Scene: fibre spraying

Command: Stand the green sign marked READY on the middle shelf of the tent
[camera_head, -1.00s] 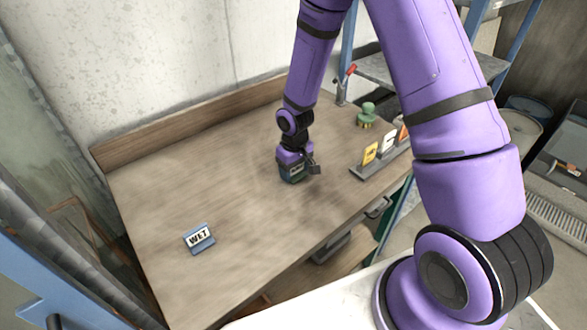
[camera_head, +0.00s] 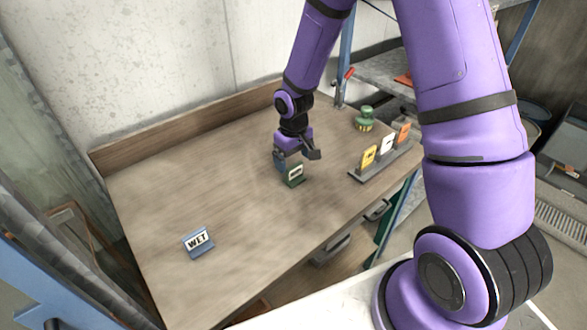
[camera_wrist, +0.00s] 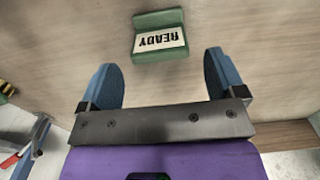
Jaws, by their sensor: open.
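The green sign (camera_head: 294,175) marked READY stands on the wooden table, near its middle, in the head view. In the wrist view the READY sign (camera_wrist: 160,38) shows upside down, beyond and between the fingertips. My gripper (camera_head: 296,158) is just behind and above the sign in the head view. In the wrist view its two blue fingers (camera_wrist: 162,80) are wide apart with nothing between them. The sign appears clear of both fingers. The tent and its middle shelf cannot be made out for certain.
A blue WET sign (camera_head: 198,242) stands at the table's front left. A grey rack (camera_head: 372,174) holds yellow, white and orange cards at the right. A green-topped object (camera_head: 365,118) stands behind it. A wooden ledge (camera_head: 170,128) runs along the wall. The table's left half is mostly clear.

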